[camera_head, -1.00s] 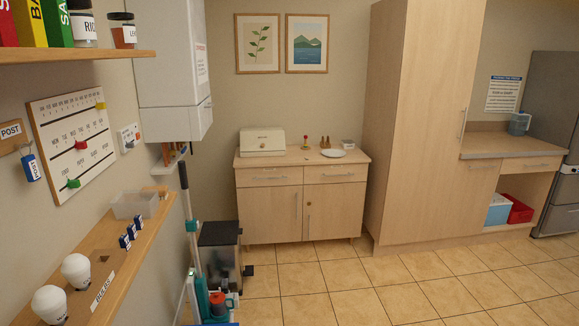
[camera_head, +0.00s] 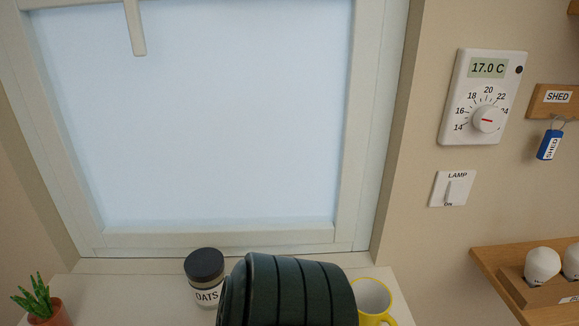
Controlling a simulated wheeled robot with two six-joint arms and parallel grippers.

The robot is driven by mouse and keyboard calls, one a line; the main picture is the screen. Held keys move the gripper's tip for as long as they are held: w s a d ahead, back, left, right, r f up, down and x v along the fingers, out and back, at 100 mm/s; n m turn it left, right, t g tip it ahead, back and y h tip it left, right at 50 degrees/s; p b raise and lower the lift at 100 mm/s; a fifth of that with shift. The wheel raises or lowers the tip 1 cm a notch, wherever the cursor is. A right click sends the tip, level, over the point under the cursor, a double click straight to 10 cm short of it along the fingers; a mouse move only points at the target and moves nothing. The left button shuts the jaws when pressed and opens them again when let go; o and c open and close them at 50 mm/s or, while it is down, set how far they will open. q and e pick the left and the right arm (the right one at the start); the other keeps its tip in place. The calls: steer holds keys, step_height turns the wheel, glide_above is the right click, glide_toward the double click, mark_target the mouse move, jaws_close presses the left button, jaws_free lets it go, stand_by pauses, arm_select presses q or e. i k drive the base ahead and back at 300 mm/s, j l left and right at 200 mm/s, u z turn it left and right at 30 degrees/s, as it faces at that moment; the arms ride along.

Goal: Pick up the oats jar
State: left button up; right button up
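The oats jar (camera_head: 207,292) stands upright on the white window sill at the bottom of the head view. It has a dark lid and a white label reading OATS. A large dark green ribbed object (camera_head: 295,290) is right of the jar, in front of part of the sill, and seems to cover the jar's lower right edge. I cannot tell what it is. Neither of my grippers is in view.
A potted plant (camera_head: 40,305) stands at the sill's left end. A yellow mug (camera_head: 374,300) is to the right. The window (camera_head: 220,240) is behind. A wall shelf (camera_head: 495,265) with bulbs (camera_head: 541,265) juts out at the lower right.

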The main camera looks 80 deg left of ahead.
mark_target(204, 268)
steer(key=u, duration=0.5)
steer(key=k+u, duration=0.1)
steer(key=u, duration=0.85)
steer(key=j+u, duration=0.15)
steer(key=u, duration=0.35)
steer(key=k+u, duration=0.1)
steer(key=u, duration=0.4)
steer(key=j+u, duration=0.15)
steer(key=u, duration=0.3)
steer(key=k+j, duration=0.4)
steer(key=k, duration=0.25)
steer(key=j+z, duration=0.05)
